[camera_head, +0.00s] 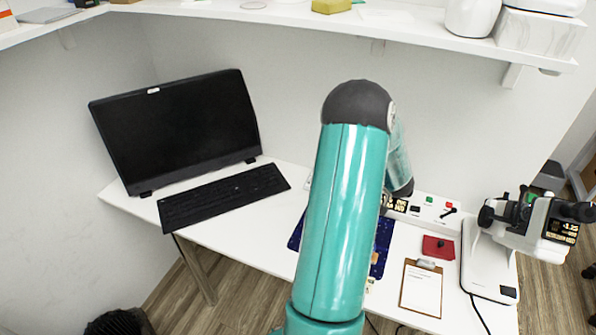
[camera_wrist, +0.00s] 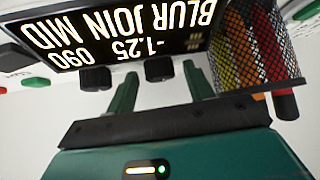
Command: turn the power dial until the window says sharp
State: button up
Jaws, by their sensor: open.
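In the wrist view the lit window (camera_wrist: 130,32) appears upside down and reads "BLUR JOIN MID" and "-1.25 090". Two dark ridged dials sit along its edge: one dial (camera_wrist: 95,78) to the left and another dial (camera_wrist: 159,68) to the right. I cannot tell from any label which is the power dial. My gripper (camera_wrist: 160,78) is open, with its green fingers on either side of the right dial. Contact cannot be made out.
A mesh cup (camera_wrist: 285,62) of coloured sticks stands close beside the right finger. A green button (camera_wrist: 36,83) is at the left. The head view shows a microscope-like instrument (camera_head: 487,262), a clipboard (camera_head: 421,290), a red cloth (camera_head: 438,248), a keyboard (camera_head: 225,197) and a monitor (camera_head: 178,130).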

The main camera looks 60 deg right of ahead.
jog(key=shift+w+a+m+g+h, duration=0.1)
jog(key=shift+w+m+g+h, duration=0.1)
jog(key=shift+m+g, duration=0.7)
jog(key=shift+w+m+g+h, duration=0.1)
jog(key=shift+m+g+h, duration=0.1)
jog(key=shift+m+g, duration=0.65)
jog(key=v, duration=1.4)
jog(key=w+a+r+n+t+y, duration=0.1)
jog(key=w+a+r+n+t, duration=0.1)
jog(key=w+a, duration=0.6)
jog(key=w+a+r+n+t+y, duration=0.2)
jog(key=w+a+r, duration=0.2)
jog(key=w+a, duration=0.4)
jog(key=shift+w+a+r, duration=0.3)
jog(key=shift+d, duration=0.1)
